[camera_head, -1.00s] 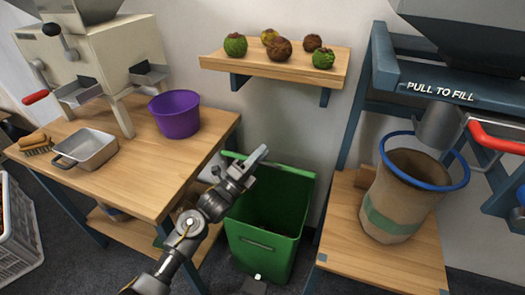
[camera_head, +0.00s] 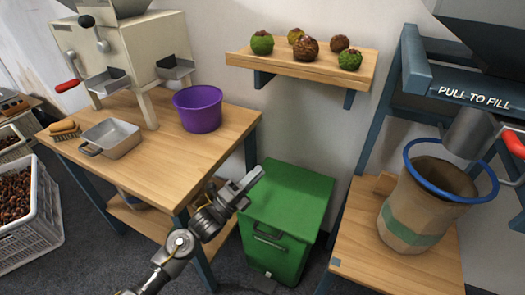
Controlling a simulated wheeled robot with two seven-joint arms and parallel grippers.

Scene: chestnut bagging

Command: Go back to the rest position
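My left gripper (camera_head: 248,187) is in the lower middle of the head view, its arm coming up from the bottom left. It shows in front of the left edge of the green bin (camera_head: 292,205) and holds nothing that I can see. The angle does not show whether its fingers are apart. The bin stands on the floor between the two tables, with its lid down. My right gripper is not in view.
A wooden table (camera_head: 180,165) on the left bears a cream machine (camera_head: 125,48), a metal tray (camera_head: 112,138), a brush (camera_head: 65,128) and a purple bucket (camera_head: 199,110). A sack with a blue rim (camera_head: 412,215) stands on the right table. A white crate (camera_head: 42,215) holds chestnuts.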

